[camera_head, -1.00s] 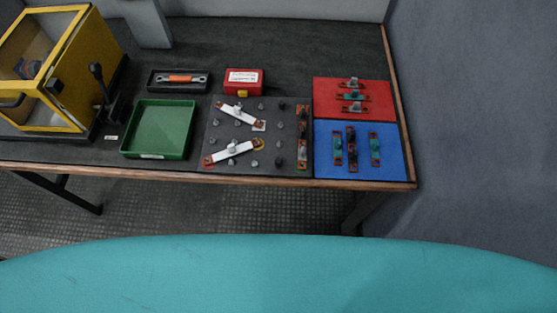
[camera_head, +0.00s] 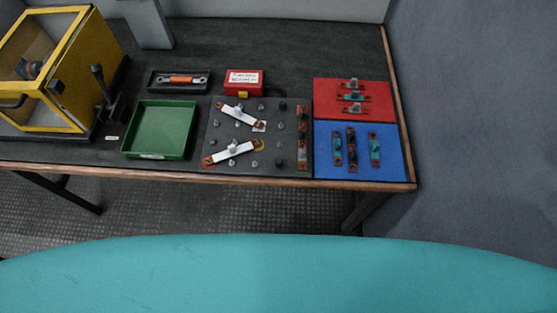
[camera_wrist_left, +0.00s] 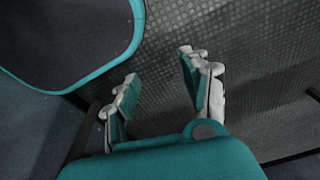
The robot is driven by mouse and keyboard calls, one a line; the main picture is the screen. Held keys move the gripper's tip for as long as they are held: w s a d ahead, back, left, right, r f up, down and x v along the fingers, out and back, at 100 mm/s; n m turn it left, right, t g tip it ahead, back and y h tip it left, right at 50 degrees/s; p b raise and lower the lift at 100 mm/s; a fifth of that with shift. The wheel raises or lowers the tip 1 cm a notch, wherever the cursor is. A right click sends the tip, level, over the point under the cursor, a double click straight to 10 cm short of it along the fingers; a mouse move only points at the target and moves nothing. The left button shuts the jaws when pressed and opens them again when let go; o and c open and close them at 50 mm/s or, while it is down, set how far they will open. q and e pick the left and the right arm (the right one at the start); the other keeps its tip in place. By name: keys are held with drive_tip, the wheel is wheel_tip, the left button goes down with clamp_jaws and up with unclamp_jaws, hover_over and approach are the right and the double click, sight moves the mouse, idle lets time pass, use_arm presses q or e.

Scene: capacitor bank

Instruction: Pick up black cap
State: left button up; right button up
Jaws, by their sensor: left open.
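A dark board (camera_head: 228,168) near the table's front edge bears several small caps, mostly grey. Two look black: one at its upper right (camera_head: 283,107) and one at its lower right (camera_head: 279,162). They are small, so their shape is hard to tell. My left gripper (camera_wrist_left: 160,78) is open and empty in the left wrist view, with patterned floor behind its fingers. No cap shows there. Neither gripper shows in the head view.
A green tray (camera_head: 160,155), a wrench case (camera_head: 157,82) and a red box (camera_head: 244,77) surround the board. Red (camera_head: 380,100) and blue (camera_head: 392,165) mats with parts lie right. A yellow-framed cabinet (camera_head: 68,70) stands left. The table's back middle is clear.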

use_arm(q)
drive_tip(key=w+d+r, duration=0.1)
drive_tip(key=w+r, duration=0.7)
drive_tip(key=r, duration=0.4)
wheel_tip(320, 180, up, 36)
drive_tip(key=m+g+p, duration=0.1)
drive_tip(key=m+g, duration=0.1)
drive_tip(key=m, duration=1.4)
hover_over(278, 161)
drive_tip(key=f, duration=0.7)
drive_tip(key=f+p, duration=0.1)
drive_tip(key=f, duration=0.3)
drive_tip(key=shift+w+f, duration=0.25)
drive_tip(key=shift+f, duration=0.1)
drive_tip(key=shift+s+f+p, duration=0.2)
drive_tip(key=shift+f+p, duration=0.35)
drive_tip(key=shift+f, duration=2.2)
